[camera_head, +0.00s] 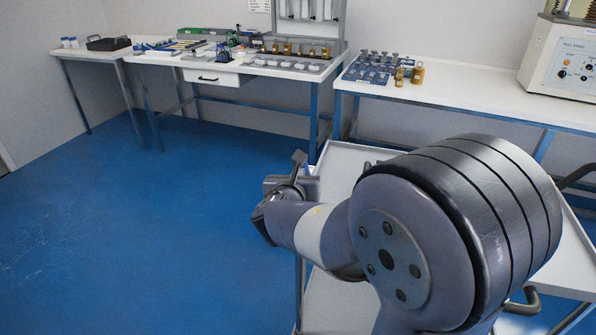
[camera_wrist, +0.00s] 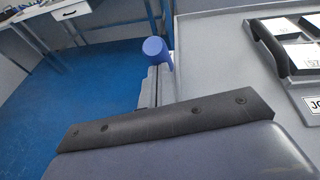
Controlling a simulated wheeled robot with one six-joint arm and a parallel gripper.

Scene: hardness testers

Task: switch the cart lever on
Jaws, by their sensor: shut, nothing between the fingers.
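The cart (camera_head: 330,302) is a pale grey top below and behind my arm in the head view. In the wrist view its grey surface (camera_wrist: 205,62) fills the right side. A blue rounded knob (camera_wrist: 154,49), which looks like the cart lever's end, stands at the cart's left edge. My gripper (camera_wrist: 158,73) is shut and empty, its grey fingers just below the knob in the picture. I cannot tell whether they touch it. In the head view my gripper (camera_head: 298,163) points away past the cart's left edge, and the lever cannot be made out.
A black tray with labelled blocks (camera_wrist: 290,45) lies on the cart at right. Behind are a white bench with weights (camera_head: 372,72), another bench with tools (camera_head: 215,75), and a tester with a dial panel (camera_head: 566,62). Blue floor (camera_head: 150,230) is clear at left.

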